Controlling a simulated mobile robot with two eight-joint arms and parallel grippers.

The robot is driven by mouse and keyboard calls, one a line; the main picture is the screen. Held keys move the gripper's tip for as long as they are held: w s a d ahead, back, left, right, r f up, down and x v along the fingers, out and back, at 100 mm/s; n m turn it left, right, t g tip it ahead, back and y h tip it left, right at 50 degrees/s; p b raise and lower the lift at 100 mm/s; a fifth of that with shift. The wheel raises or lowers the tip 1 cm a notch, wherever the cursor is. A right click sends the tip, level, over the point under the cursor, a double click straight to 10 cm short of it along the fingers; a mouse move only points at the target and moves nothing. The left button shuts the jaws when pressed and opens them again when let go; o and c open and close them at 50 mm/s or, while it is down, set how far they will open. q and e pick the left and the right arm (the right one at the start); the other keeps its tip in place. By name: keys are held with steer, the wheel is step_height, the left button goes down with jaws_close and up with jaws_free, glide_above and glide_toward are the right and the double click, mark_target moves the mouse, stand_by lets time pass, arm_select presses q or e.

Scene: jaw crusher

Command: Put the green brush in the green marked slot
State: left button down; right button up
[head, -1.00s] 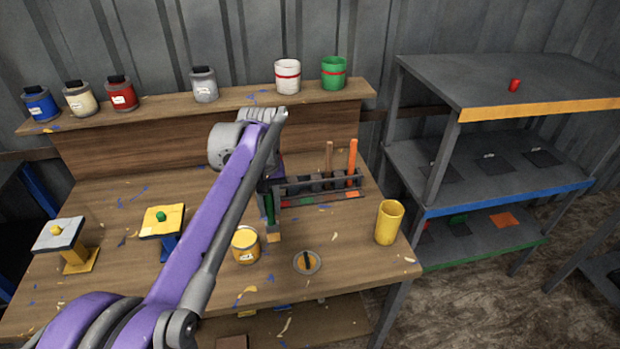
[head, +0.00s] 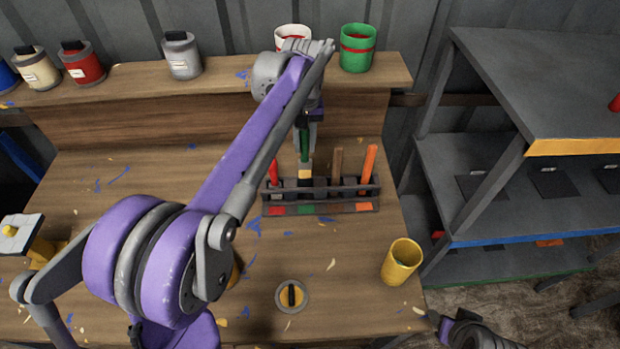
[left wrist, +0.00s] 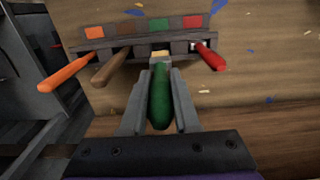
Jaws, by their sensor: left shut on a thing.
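My left gripper (head: 305,135) is shut on the green brush (head: 304,150) by its handle and holds it upright, pale tip down, at the rack's back edge. In the left wrist view, the green handle (left wrist: 160,100) lies between the two fingers, and the tip lines up with the rack's green mark (left wrist: 159,24). The green mark also shows on the rack's front in the head view (head: 306,210). I cannot tell whether the tip is inside the slot or just above it. Part of my right gripper (head: 450,325) shows at the bottom right; its jaws are unclear.
The rack (head: 335,207) holds a red brush (head: 272,174) left of the green one, and a brown (head: 337,161) and an orange one (head: 369,162) to the right. A yellow cup (head: 402,262) and a round tin (head: 292,296) stand in front. The table's left middle is clear.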

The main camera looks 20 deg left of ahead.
mark_target(305, 162)
arm_select(q)
step_height(305, 162, down, 5)
steer(key=shift+s+r, duration=0.15)
steer(key=shift+f, duration=2.15)
steer(key=shift+f+b, duration=0.15)
steer(key=shift+b, duration=0.15)
steer(key=c, duration=0.7)
jaws_free()
steer(key=shift+o, duration=0.2)
step_height(305, 162, up, 12)
steer(key=shift+r+p, duration=0.2)
steer(key=shift+p, duration=0.35)
steer(key=s+d+f+m+t, duration=0.2)
steer(key=s+f, duration=0.5)
steer(key=s, duration=0.4)
steer(key=s+d+f+m+t, duration=0.3)
steer(key=s+f, duration=0.3)
steer(key=s, duration=0.6)
steer(key=shift+s+d+f, duration=0.25)
steer(key=shift+d+f, duration=0.05)
steer(key=shift+f, duration=0.05)
